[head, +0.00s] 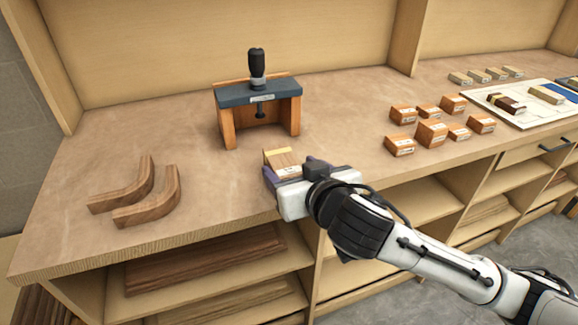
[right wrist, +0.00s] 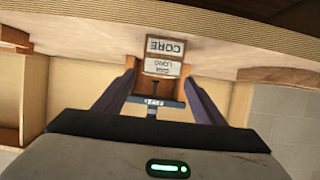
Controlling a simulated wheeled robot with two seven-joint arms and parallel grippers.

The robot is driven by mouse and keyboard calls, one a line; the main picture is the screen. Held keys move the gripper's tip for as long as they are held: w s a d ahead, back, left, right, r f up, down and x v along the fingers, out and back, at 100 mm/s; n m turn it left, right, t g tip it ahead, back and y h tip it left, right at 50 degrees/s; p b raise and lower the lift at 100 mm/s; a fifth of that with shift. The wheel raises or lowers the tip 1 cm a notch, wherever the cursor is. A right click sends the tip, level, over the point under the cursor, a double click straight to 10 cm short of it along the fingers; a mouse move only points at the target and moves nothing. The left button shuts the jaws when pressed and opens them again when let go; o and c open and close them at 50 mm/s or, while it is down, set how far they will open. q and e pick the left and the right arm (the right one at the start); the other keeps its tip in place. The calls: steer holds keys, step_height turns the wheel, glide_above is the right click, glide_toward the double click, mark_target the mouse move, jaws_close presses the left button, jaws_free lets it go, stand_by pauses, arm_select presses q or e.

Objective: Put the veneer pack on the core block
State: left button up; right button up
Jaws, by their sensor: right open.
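A wooden block (head: 286,160) with a white label and a paler strip on top sits near the front edge of the bench. In the right wrist view this core block (right wrist: 164,56) shows a label reading "CORE". My right gripper (head: 291,170) is open at the block. In the right wrist view its fingers (right wrist: 161,78) stand on either side of the block, with gaps visible. I cannot surely tell which thing is the veneer pack; a pale pack (head: 546,94) and a dark block with a light band (head: 507,103) lie on the tray at right. My left gripper is out of view.
A clamp press (head: 258,95) with a black handle stands behind the block. Two curved wooden pieces (head: 145,195) lie at left. Several labelled blocks (head: 431,133) stand right, near a white tray (head: 528,121) and small pale pieces (head: 478,76).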

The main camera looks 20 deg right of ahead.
steer(key=p+v, duration=0.5)
steer(key=v, duration=0.5)
steer(key=s+a+f+n+g+y, duration=0.1)
steer(key=s+f+g, duration=0.1)
steer(key=f, duration=0.7)
steer(key=s+a+f+n+g+y, duration=0.1)
steer(key=a+f+g, duration=0.1)
steer(key=f, duration=0.7)
steer(key=s+d+f+g, duration=0.1)
steer(key=s+d+f, duration=0.2)
steer(key=s+f, duration=0.9)
step_height(320, 180, down, 3)
steer(key=shift+d+r, duration=0.15)
steer(key=shift+d, duration=0.05)
